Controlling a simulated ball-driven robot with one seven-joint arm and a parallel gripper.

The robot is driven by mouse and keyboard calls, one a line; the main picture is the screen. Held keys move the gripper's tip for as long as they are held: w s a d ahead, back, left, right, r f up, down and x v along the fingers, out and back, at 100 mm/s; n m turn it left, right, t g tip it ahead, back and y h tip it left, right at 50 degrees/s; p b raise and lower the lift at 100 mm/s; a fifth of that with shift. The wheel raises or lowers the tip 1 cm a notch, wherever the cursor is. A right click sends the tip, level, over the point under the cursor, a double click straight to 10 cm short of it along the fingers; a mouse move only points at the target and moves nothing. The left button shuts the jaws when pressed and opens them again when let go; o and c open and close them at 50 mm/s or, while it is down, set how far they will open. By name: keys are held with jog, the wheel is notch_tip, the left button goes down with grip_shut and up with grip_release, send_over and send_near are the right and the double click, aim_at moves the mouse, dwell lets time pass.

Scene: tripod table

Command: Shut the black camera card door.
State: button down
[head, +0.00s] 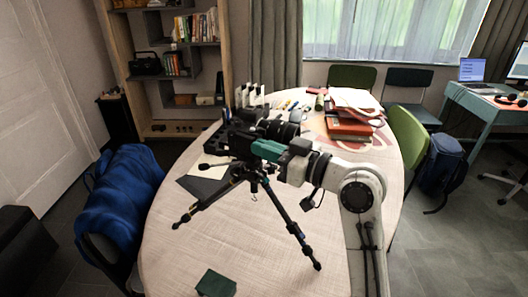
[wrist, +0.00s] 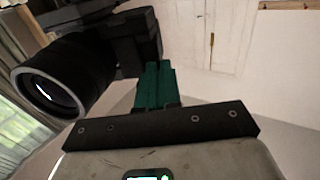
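The black camera (head: 232,138) sits on a black tripod (head: 290,226) that stands on the table. In the wrist view the camera (wrist: 130,38) fills the upper left, with its lens (wrist: 62,80) pointing down and left. I cannot make out the card door in either view, nor how far it is open. My gripper (head: 258,149) comes in from the right, its green fingers beside the camera body. In the wrist view the fingers of my gripper (wrist: 155,75) are together, with nothing visible between them. Their tips are close to the camera; contact is not clear.
The pale oval table (head: 185,262) has a dark green box (head: 215,283) at its front and a dark sheet (head: 205,187) left of the tripod. Books and papers (head: 352,120) lie at the back right. A blue jacket (head: 118,205) hangs over a chair on the left.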

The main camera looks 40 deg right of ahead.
jog(key=c, duration=1.8)
grip_release()
jog(key=shift+f, duration=0.1)
jog(key=o, duration=0.5)
jog(key=b+v, duration=0.1)
jog(key=v, duration=0.9)
jog(key=shift+s+d+b, duration=0.2)
jog(key=shift+s+b, duration=0.1)
